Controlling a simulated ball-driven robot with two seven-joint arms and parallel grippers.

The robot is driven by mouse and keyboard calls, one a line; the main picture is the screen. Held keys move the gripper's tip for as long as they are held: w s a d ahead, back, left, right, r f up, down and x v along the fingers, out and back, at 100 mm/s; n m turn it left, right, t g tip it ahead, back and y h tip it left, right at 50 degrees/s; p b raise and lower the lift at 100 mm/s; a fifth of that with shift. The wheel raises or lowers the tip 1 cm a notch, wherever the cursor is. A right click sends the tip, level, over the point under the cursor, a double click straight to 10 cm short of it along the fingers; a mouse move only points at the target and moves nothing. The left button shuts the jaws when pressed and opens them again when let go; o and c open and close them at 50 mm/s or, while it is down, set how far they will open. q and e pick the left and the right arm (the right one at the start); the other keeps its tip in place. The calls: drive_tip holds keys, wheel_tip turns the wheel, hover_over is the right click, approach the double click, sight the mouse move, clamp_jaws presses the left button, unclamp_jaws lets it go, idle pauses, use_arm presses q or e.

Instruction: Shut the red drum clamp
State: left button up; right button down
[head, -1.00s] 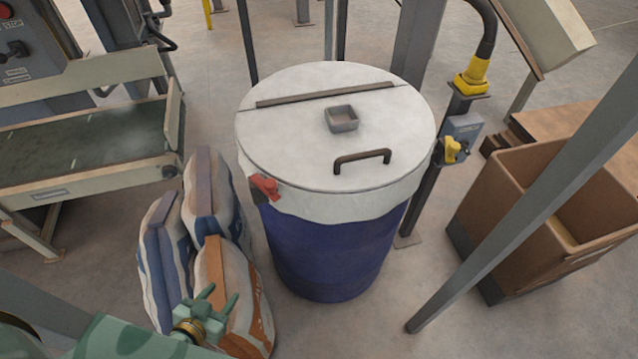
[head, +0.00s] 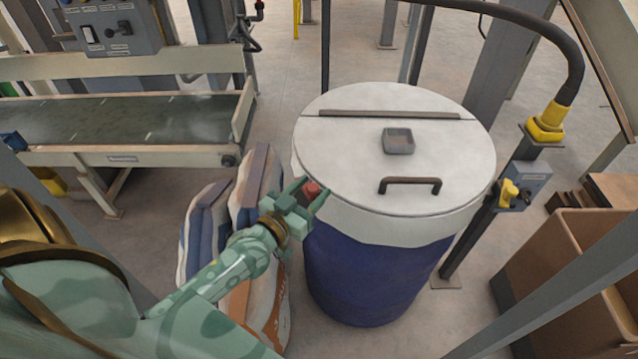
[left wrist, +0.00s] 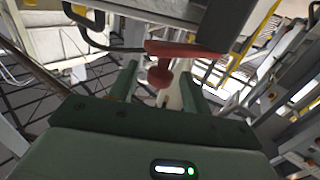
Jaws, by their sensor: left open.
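The red drum clamp (head: 312,188) sits at the left rim of a blue drum (head: 375,275) with a pale round lid (head: 345,155). In the left wrist view the red clamp (left wrist: 164,68) shows as a bar with a rounded knob below it. My left gripper (head: 309,194) is open at the clamp, with its fingers partly covering it in the head view. In the left wrist view the gripper's fingers (left wrist: 158,80) stand on either side of the knob. I cannot tell whether they touch it. My right gripper is not in view.
Several filled sacks (head: 254,190) lean left of the drum, under my left arm. A conveyor (head: 120,120) stands behind at the left. A post with a yellow-fitted hose (head: 550,120) stands right of the drum. A brown bin (head: 540,255) is at the lower right.

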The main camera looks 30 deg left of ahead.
sight(317, 184)
use_arm(q)
drive_tip(key=shift+w+d, duration=0.1)
drive_tip(key=shift+w, duration=1.4)
clamp_jaws()
